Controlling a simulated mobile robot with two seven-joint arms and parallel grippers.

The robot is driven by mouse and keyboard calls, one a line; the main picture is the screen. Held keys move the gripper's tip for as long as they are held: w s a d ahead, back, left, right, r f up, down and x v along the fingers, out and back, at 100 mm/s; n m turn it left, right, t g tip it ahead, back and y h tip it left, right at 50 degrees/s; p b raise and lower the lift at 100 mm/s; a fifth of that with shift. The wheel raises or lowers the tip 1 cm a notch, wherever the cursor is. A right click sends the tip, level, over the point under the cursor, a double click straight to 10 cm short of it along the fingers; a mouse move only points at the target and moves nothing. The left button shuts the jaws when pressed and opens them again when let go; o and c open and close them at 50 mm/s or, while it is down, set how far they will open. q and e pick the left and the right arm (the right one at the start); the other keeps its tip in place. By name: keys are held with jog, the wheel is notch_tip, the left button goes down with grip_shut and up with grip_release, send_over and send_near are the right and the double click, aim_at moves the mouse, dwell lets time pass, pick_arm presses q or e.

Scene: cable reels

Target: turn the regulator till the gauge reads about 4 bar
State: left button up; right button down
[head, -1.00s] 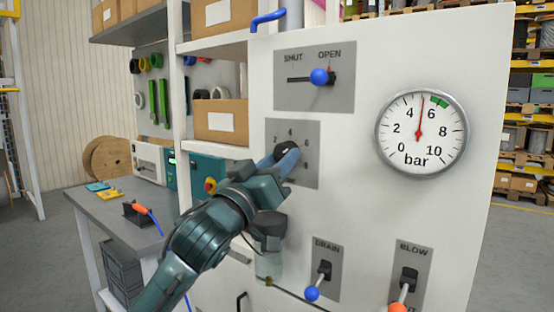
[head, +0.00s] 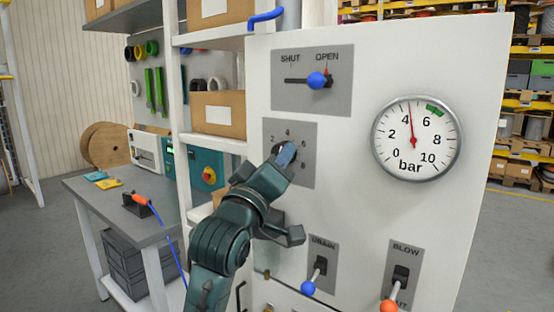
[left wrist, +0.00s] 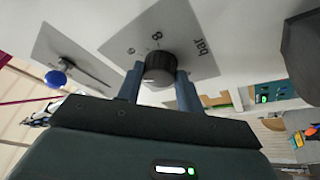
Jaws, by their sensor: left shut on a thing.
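The regulator is a black round knob (head: 277,149) on a grey plate (head: 306,137) numbered 2 to 8; the gripper partly hides it in the head view. My left gripper (head: 284,156) is shut on the knob. In the left wrist view, its two blue-grey fingers sit on either side of the knob (left wrist: 160,69). The round white gauge (head: 417,139) has a red needle pointing between 4 and 6, a little above 4. Its green band lies near 6, right of the needle. My right gripper is not in view.
On the panel (head: 467,95), a blue-tipped shut/open lever (head: 317,80) sits above the regulator, at OPEN. The drain lever (head: 309,286) and blow lever (head: 390,305) are below. A grey workbench (head: 160,225) stands left, with shelves behind it.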

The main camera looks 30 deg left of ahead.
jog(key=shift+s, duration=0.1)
pick_arm(q)
jog(key=o, duration=1)
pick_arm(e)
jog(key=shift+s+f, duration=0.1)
pick_arm(q)
jog(key=shift+s, duration=0.1)
jog(key=b+v, duration=1.3)
jog(key=b, duration=0.8)
jog(key=shift+d, duration=0.1)
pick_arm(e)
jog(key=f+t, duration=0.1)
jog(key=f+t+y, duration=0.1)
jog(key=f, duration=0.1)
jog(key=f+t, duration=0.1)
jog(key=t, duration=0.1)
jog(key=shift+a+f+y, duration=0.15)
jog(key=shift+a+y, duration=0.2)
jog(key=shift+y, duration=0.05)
